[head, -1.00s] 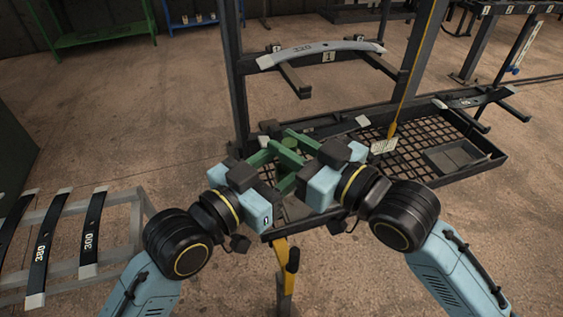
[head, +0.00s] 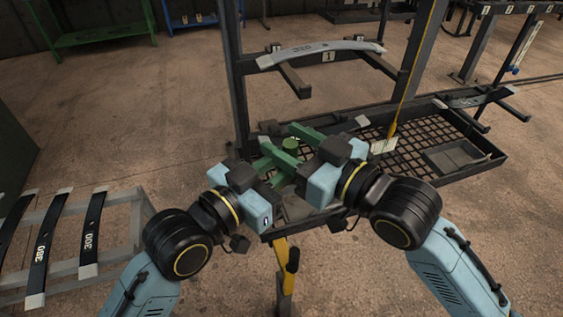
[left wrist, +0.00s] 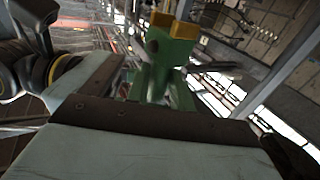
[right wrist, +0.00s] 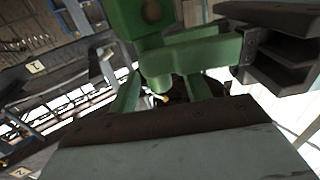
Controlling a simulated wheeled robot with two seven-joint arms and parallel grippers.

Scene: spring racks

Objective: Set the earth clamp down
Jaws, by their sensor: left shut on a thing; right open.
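The earth clamp (head: 290,144) is green and sits between my two grippers, partly hidden by their green fingers. In the left wrist view the clamp (left wrist: 172,48) shows a green body with brass-yellow ends. In the right wrist view its green body (right wrist: 152,15) with a round hole is close at the top. My left gripper (head: 276,158) is shut on the clamp, in the air near the front of the mesh tray (head: 475,163). My right gripper (head: 303,138) is open close beside it. The exact contact with the clamp is hidden.
A leaf spring (head: 320,50) marked 320 lies on the frame's arms behind the grippers. Leaf springs (head: 90,235) lie on a low grey rack at left.

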